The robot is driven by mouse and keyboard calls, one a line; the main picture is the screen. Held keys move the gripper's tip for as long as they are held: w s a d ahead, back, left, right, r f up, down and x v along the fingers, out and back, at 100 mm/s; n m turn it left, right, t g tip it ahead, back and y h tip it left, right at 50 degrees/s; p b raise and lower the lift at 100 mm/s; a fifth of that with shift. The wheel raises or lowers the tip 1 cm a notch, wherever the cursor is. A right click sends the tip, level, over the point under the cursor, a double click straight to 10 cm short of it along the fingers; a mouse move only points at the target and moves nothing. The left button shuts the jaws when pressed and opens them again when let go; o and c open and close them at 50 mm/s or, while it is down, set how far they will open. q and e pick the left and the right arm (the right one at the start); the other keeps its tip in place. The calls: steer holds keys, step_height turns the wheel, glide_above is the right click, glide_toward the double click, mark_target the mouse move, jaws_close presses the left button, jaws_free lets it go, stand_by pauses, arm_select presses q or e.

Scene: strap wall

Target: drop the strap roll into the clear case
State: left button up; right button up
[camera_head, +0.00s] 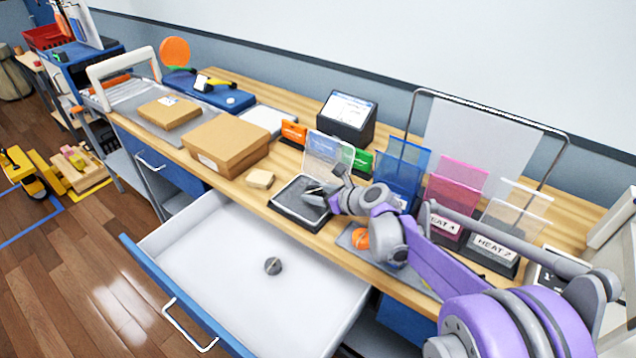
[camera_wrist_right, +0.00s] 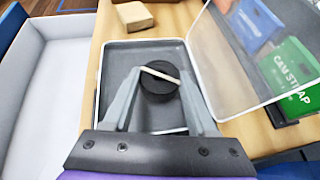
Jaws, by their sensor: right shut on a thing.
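The clear case (camera_head: 287,213) lies open on the wooden counter, its transparent lid (camera_head: 328,158) standing up at the back. In the right wrist view, the grey-floored case (camera_wrist_right: 112,62) is below my fingers and its lid (camera_wrist_right: 240,55) tilts up at the right. My right gripper (camera_head: 314,194) reaches over the case from the right. In the right wrist view the gripper (camera_wrist_right: 158,92) is shut on a black strap roll (camera_wrist_right: 158,90) with a pale strip across it. The roll is within the case's outline; its height above the floor is unclear. My left gripper is out of view.
The white drawer (camera_head: 220,250) is pulled out in front, with a dark round object (camera_head: 273,265) in it. A tan block (camera_head: 260,179) and cardboard box (camera_head: 227,143) are left of the case. Card holders stand behind and right.

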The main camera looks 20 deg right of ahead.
steer(key=o, duration=1.4)
steer(key=v, duration=1.1)
steer(key=shift+a, duration=0.1)
